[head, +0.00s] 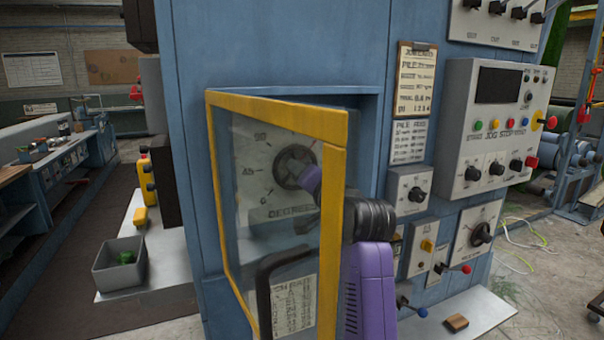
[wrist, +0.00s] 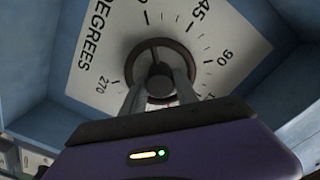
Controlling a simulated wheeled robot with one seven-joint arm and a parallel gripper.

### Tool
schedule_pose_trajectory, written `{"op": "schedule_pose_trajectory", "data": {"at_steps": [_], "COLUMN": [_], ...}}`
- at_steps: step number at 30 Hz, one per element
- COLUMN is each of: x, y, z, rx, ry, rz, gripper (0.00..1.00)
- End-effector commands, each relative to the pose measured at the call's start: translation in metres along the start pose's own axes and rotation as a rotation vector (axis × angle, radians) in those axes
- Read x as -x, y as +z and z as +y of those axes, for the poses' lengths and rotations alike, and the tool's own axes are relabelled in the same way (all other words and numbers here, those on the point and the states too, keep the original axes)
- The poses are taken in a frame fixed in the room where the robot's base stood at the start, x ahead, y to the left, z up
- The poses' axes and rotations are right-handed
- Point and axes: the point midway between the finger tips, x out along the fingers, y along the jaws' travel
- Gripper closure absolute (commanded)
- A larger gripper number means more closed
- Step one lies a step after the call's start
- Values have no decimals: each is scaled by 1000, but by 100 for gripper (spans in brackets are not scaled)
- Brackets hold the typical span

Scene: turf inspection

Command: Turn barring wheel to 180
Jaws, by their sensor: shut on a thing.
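The barring wheel (head: 282,166) is a dark round handwheel on a white degree dial (head: 255,185) inside a recess in the blue cabinet. In the head view I see it through the glass of an open yellow-framed door (head: 275,105). In the wrist view the wheel's rim (wrist: 157,42) and hub show close up, on the dial marked 45, 90, 270 and DEGREES. My gripper (wrist: 160,84) has its two grey fingers on either side of the hub, shut on the wheel. My fingers hide the wheel's lower part. I cannot read its present angle.
The door's black handle (head: 275,285) and yellow frame stand close to my purple arm. A control panel (head: 500,125) with knobs and buttons is at right. A grey bin (head: 120,268) sits at lower left. Blue recess walls surround the dial.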

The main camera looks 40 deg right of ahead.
Motion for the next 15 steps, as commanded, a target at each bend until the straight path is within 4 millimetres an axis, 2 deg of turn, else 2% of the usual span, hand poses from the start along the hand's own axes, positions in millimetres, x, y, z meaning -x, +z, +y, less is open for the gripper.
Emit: {"op": "schedule_pose_trajectory", "data": {"at_steps": [1, 2, 5, 15], "x": [0, 0, 0, 2], "y": [0, 0, 0, 0], "z": [0, 0, 0, 0], "rx": [0, 1, 1, 1], "ry": [0, 0, 0, 0], "rz": [0, 0, 1, 1], "gripper": [100, 60, 42, 42]}}
